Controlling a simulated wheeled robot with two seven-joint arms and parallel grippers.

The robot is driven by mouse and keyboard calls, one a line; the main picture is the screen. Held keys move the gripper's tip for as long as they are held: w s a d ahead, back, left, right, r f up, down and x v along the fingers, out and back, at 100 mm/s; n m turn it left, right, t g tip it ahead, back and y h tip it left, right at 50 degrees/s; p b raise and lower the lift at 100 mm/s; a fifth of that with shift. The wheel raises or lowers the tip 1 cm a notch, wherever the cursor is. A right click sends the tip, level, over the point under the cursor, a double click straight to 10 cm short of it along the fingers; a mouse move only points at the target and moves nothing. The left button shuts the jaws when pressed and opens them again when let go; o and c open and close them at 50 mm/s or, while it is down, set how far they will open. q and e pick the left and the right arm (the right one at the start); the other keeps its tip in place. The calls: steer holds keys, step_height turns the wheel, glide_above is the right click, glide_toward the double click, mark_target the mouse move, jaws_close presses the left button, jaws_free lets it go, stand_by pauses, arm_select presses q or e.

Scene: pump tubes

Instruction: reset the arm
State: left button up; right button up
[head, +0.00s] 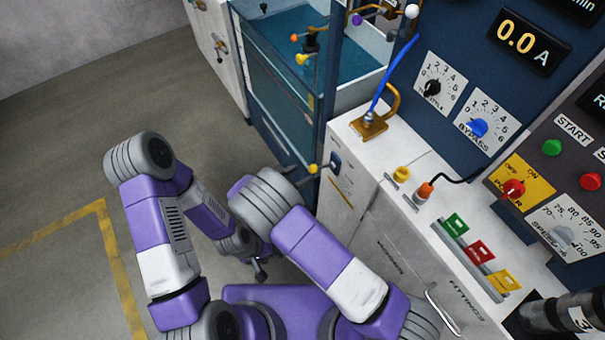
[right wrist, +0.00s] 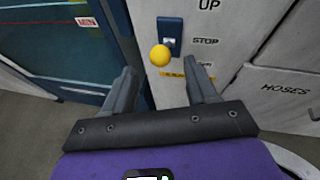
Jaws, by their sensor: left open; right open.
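My right gripper (head: 308,178) is at the front of the white cabinet, beside a yellow ball knob (head: 313,169). In the right wrist view its two fingers (right wrist: 162,67) are open and apart. The yellow knob (right wrist: 160,55) shows between and just beyond the fingertips, and no finger is seen touching it. The knob sits in front of a blue switch plate (right wrist: 170,36) with UP and STOP printed beside it. My left gripper (head: 260,269) hangs low over the floor, open and empty, partly hidden by my right arm.
A glass-walled water tank (head: 283,95) stands behind the grippers. The white counter (head: 390,150) holds a brass fitting with a blue tube (head: 380,85), and coloured blocks. A control panel with dials (head: 480,127) rises at right. The floor at left is clear.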

stand_by(0.5)
steer(key=s+d+f+m+g+y, duration=0.3)
steer(key=s+d+f+m+g, duration=0.4)
steer(key=s+d+f+g, duration=0.3)
steer(key=s+f+m+t+y, duration=0.1)
steer(key=s+m+y, duration=1)
steer(key=m, duration=1.2)
steer(key=shift+s+d+f+m, duration=0.15)
steer(key=shift+f+m, duration=0.1)
steer(key=shift+m, duration=0.15)
steer(key=shift+c, duration=0.4)
stand_by(2.0)
